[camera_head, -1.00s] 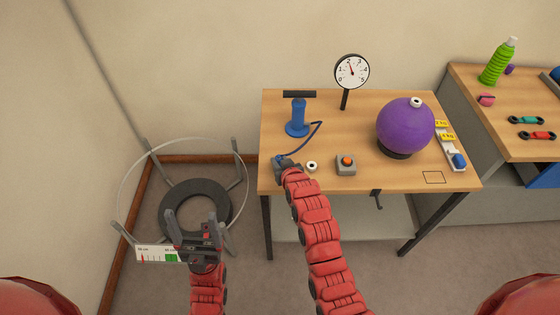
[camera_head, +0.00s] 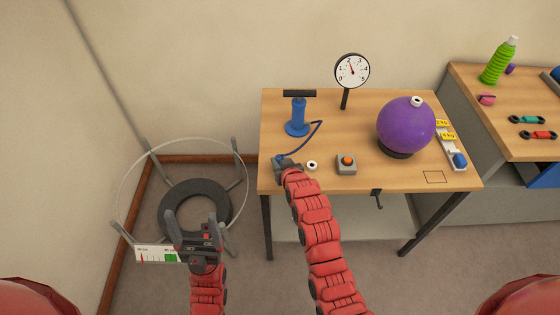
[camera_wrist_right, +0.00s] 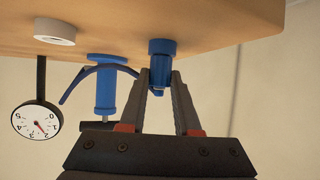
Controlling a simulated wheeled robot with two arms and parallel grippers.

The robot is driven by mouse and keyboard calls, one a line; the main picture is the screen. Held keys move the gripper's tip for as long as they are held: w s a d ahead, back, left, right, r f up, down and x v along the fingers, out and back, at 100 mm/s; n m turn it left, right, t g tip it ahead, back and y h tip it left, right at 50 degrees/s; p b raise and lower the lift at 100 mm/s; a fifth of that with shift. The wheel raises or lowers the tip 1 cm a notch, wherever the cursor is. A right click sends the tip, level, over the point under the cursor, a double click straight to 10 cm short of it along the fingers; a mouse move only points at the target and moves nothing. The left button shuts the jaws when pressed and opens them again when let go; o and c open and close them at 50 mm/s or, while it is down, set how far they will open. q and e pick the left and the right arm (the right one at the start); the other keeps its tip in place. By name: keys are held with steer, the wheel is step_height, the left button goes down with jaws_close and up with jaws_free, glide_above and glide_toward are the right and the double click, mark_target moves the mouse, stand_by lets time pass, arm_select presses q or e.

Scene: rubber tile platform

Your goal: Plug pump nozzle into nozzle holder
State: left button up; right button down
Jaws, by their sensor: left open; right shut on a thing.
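The blue pump (camera_head: 298,115) stands upright at the table's back left, its hose (camera_head: 310,142) curving forward to my right gripper (camera_head: 281,162) at the front left corner. In the right wrist view, which looks upside down, my right gripper (camera_wrist_right: 169,93) is shut on a blue cylindrical piece (camera_wrist_right: 162,65), apparently the pump nozzle, upright against the tabletop. I cannot tell where nozzle and holder meet. A white ring (camera_head: 312,166) lies just right of the gripper; it also shows in the wrist view (camera_wrist_right: 55,30). My left gripper (camera_head: 195,232) is open and empty, left of the table.
On the wooden table (camera_head: 400,178) are a button box (camera_head: 347,164), a purple ball (camera_head: 405,125) and a dial gauge (camera_head: 351,72). A ring stand (camera_head: 168,202) with a scale strip (camera_head: 155,254) is on the floor near my left gripper. A second table (camera_head: 500,145) stands at right.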

steer(key=shift+f, duration=0.15)
steer(key=c, duration=0.5)
jaws_free()
steer(key=shift+c, duration=0.2)
steer(key=shift+p+v, duration=0.8)
steer(key=shift+v, duration=2.25)
